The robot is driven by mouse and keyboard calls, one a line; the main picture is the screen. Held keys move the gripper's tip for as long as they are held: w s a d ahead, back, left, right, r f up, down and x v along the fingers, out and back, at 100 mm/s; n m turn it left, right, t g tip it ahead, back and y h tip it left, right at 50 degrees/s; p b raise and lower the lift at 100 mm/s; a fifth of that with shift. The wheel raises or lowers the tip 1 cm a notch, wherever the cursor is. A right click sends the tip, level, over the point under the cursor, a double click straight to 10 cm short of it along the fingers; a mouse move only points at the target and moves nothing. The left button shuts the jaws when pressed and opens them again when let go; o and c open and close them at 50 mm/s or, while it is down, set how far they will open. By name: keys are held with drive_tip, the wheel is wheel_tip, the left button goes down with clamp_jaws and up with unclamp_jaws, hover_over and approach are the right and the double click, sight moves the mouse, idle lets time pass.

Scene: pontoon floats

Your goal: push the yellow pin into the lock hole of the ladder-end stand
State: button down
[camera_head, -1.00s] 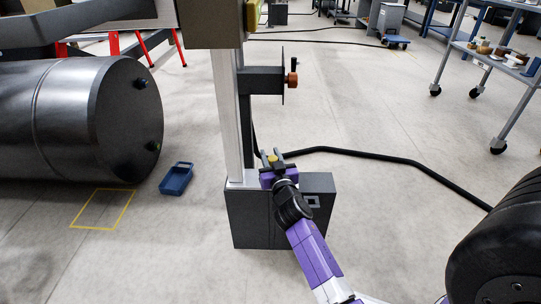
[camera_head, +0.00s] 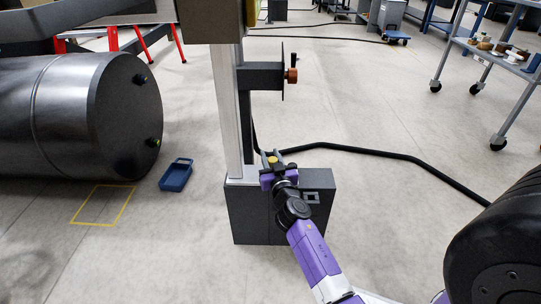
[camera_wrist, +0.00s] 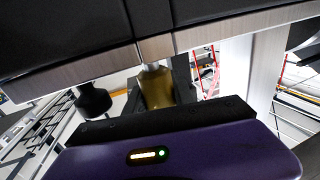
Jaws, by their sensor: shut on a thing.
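The yellow pin (camera_head: 272,160) shows as a small yellow spot at the tip of my gripper (camera_head: 272,168), low beside the pale upright. In the wrist view, a brassy yellow pin body (camera_wrist: 157,88) stands in front of my purple gripper housing, with a silver section above it meeting the edge of a dark bar. My gripper is shut on the pin. I take the ladder-end stand (camera_head: 250,215) to be the dark grey box with the pale upright; my gripper is at its top. The lock hole cannot be made out, so I cannot tell whether the pin is in it.
A plate with an orange knob (camera_head: 292,76) juts from the upright. A black cable (camera_head: 390,156) crosses behind. A cart (camera_head: 490,60) stands at far right.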

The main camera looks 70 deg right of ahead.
drive_tip(key=c, duration=1)
unclamp_jaws()
drive_tip(key=shift+f, duration=0.1)
drive_tip(key=v, duration=0.7)
drive_tip(key=shift+s+a, duration=0.25)
drive_tip(key=shift+a, duration=0.05)
